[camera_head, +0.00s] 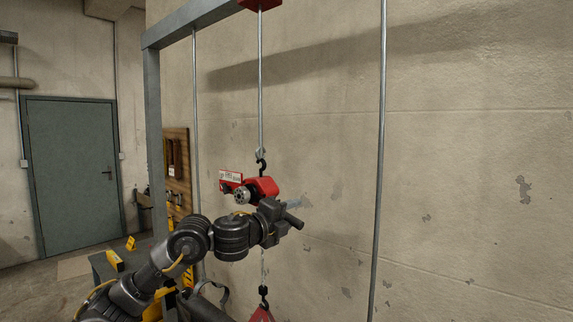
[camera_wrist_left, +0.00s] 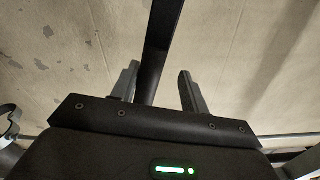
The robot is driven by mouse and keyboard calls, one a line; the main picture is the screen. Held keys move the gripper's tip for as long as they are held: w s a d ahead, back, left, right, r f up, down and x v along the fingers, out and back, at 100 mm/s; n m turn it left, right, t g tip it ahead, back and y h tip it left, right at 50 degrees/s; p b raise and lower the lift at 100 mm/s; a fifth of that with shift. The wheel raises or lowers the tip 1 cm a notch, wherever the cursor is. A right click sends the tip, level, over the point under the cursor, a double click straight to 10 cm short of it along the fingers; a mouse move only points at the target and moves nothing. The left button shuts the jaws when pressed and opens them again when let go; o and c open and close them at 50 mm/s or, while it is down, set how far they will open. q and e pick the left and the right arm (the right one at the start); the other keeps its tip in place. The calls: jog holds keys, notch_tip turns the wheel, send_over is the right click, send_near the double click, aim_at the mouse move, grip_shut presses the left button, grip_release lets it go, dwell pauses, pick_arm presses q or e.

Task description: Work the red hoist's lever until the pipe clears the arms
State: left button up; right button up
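The red hoist (camera_head: 263,187) hangs from a black hook in front of the wall. Its chain runs down to a lower black hook (camera_head: 264,292) with a red piece (camera_head: 261,314) under it. My left gripper (camera_head: 296,219) is just below and right of the hoist body, partly hidden by its own wrist. In the left wrist view, a dark bar (camera_wrist_left: 160,42), which looks like the hoist's lever, passes between the left gripper's spread fingers (camera_wrist_left: 159,86). It lies close to the left finger, with a gap to the right one. I cannot make out the pipe or its support arms. My right gripper is out of view.
A grey frame post (camera_head: 153,130) and beam stand at the left, with thin vertical rods (camera_head: 379,150) on either side of the hoist. A red-and-white sign (camera_head: 230,177) is behind the hoist. A tool board (camera_head: 178,165) and a green door (camera_head: 70,180) are farther left. The wall side at right is clear.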

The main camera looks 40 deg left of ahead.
pick_arm(q)
jog(key=shift+r, duration=0.15)
notch_tip(320, 180, up, 3)
jog(key=shift+f+n+p, duration=0.2)
jog(key=shift+n+p, duration=0.2)
jog(key=shift+p, duration=0.5)
jog(key=shift+r, duration=0.25)
jog(key=shift+d+r+n, duration=0.1)
jog(key=shift+r+n, duration=0.3)
jog(key=shift+r, duration=0.15)
jog(key=shift+a+r+n, duration=0.2)
jog(key=shift+r+n, duration=0.2)
jog(key=shift+r, duration=0.55)
jog(key=shift+a+r+n, duration=0.2)
jog(key=shift+r+n, duration=0.2)
jog(key=shift+r, duration=0.55)
jog(key=shift+f+b, duration=0.1)
jog(key=shift+b, duration=0.2)
